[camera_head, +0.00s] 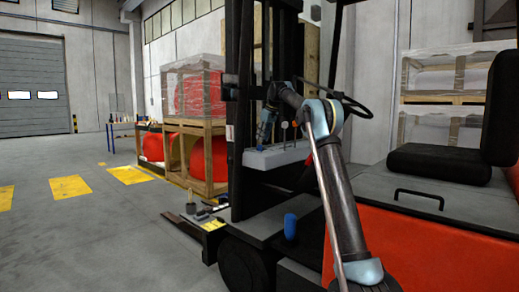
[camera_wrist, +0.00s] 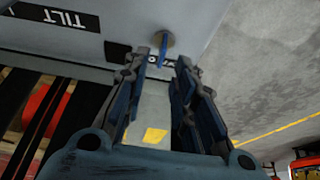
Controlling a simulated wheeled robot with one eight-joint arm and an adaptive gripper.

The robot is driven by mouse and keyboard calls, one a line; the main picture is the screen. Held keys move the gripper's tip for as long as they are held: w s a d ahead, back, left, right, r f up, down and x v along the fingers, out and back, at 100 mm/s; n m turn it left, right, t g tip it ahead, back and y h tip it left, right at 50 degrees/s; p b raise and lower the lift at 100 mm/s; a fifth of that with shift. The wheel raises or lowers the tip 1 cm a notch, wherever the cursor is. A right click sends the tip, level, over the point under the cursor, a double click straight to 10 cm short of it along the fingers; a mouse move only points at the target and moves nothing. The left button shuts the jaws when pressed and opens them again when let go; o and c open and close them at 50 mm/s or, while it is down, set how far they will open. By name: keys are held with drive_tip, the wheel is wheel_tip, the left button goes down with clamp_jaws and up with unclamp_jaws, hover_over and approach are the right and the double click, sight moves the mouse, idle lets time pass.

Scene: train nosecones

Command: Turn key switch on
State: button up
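The key switch (camera_wrist: 167,41) shows in the wrist view as a round, brass-coloured lock on the grey panel (camera_wrist: 115,22), with a blue key (camera_wrist: 163,54) standing out of it. My gripper (camera_wrist: 162,66) is open, one finger on each side of the key, with the fingertips close to it. Whether either finger touches the key I cannot tell. Black labels, one reading TILT (camera_wrist: 63,17), are on the panel. In the head view my gripper (camera_head: 262,138) is at the forklift's grey control panel (camera_head: 283,154); the key is not discernible there.
Control levers (camera_head: 284,132) stand on the panel just right of my gripper. The steering wheel (camera_head: 352,104), black mast (camera_head: 239,95) and black seat (camera_head: 447,160) surround the arm. Wrapped crates (camera_head: 197,92) stand behind the forklift. The floor at left is open.

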sight(260, 148)
drive_tip(key=shift+x, duration=3.15)
drive_tip(key=shift+c, duration=0.6)
clamp_jaws()
